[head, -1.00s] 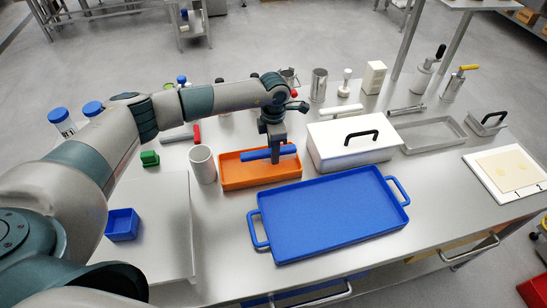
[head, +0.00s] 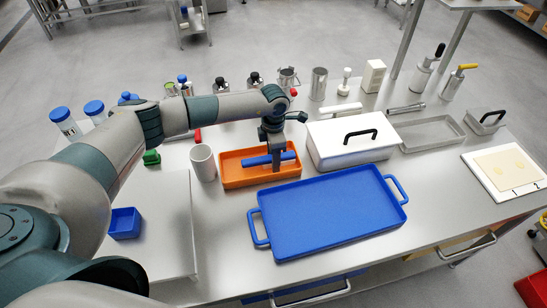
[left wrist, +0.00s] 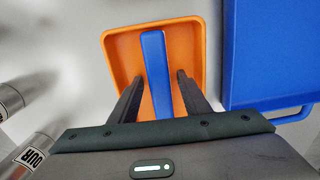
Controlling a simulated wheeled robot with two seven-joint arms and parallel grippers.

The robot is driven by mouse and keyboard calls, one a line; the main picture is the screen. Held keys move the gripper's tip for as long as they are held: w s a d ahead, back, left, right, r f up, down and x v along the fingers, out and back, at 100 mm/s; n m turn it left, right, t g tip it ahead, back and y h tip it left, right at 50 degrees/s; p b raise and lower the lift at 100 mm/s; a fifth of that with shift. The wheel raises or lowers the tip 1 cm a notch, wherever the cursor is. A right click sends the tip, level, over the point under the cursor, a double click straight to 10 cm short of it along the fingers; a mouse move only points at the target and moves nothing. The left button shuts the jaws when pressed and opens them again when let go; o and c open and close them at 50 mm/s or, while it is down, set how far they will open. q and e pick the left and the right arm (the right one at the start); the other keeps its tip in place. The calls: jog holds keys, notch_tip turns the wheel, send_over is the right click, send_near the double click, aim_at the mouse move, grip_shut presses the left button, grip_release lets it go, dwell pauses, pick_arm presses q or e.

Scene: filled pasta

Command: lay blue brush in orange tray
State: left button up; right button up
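The orange tray (head: 232,180) lies on the steel table, behind the large blue tray. The blue brush (head: 255,161) is inside the orange tray, lying lengthwise. In the left wrist view the brush (left wrist: 155,70) runs between my fingers, within the rim of the orange tray (left wrist: 118,50). My left gripper (left wrist: 158,80) is directly over it with fingers spread, and gaps show on both sides of the brush. In the head view the gripper (head: 277,165) reaches down into the tray and hides part of the brush. My right gripper is not in view.
A white mug (head: 203,165) stands close to the orange tray's left side. A white lidded box (head: 335,158) stands at its right. The blue tray (head: 330,215) fills the front. Bottles and canisters line the back.

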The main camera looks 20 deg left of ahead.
pick_arm(q)
jog(key=shift+r, duration=0.4)
notch_tip(320, 180, up, 12)
jog(key=b, duration=0.3)
jog(key=shift+f, duration=0.2)
jog(key=shift+d, duration=0.1)
